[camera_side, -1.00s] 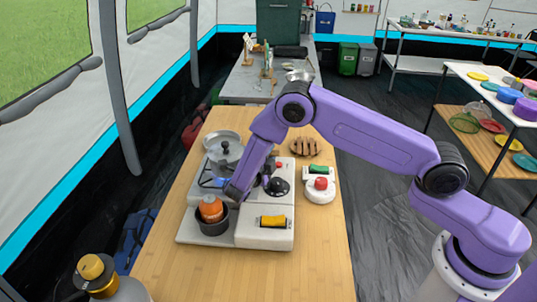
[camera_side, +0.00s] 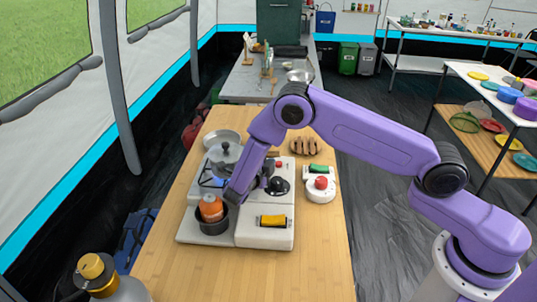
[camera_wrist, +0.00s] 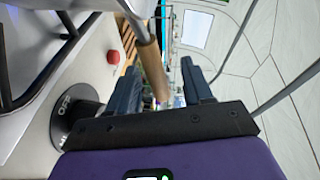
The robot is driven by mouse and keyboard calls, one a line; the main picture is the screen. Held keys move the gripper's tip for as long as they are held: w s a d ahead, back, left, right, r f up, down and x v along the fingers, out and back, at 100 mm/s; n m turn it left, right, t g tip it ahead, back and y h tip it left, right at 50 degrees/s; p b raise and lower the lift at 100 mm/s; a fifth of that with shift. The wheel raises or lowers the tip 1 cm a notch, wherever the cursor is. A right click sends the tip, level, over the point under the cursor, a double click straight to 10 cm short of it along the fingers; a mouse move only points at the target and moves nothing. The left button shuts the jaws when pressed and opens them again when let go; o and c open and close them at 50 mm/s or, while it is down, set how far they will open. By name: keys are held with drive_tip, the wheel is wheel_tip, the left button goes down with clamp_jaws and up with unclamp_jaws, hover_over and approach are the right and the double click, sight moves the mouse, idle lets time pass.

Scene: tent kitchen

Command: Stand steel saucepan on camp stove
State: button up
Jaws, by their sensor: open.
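A steel saucepan (camera_side: 224,153) with a black-knobbed lid is at the back left of the white camp stove (camera_side: 262,238) in the side view. I cannot tell how it rests there. Part of its steel body (camera_wrist: 75,12) shows at the upper left of the wrist view. Its wooden handle (camera_wrist: 149,60) reaches down between the two fingers of my gripper (camera_wrist: 160,88). The gripper is open, with a finger on each side of the handle; contact is unclear. In the side view my arm hides part of the stove.
A dark pot (camera_side: 212,224) with an orange item inside stands at the stove's front left. A blue flame glows behind it. A shallow steel dish (camera_side: 221,136) lies behind the saucepan. A device with a red button (camera_side: 321,183) is right.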

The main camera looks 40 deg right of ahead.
drive_tip(key=v, duration=1.1)
drive_tip(key=s+d+r+m+g+y, duration=0.2)
drive_tip(key=s+m+y, duration=0.3)
drive_tip(key=s+m, duration=0.5)
drive_tip(key=s+d+r+m+g+y, duration=0.3)
drive_tip(key=s+d+r+m+y, duration=0.2)
drive_tip(key=s+m, duration=0.6)
drive_tip(key=s+d+r+m+g+y, duration=0.2)
drive_tip(key=s+d+r+m+y, duration=0.2)
drive_tip(key=s+m, duration=0.6)
drive_tip(key=shift+s+y, duration=0.4)
drive_tip(key=shift+s, duration=0.8)
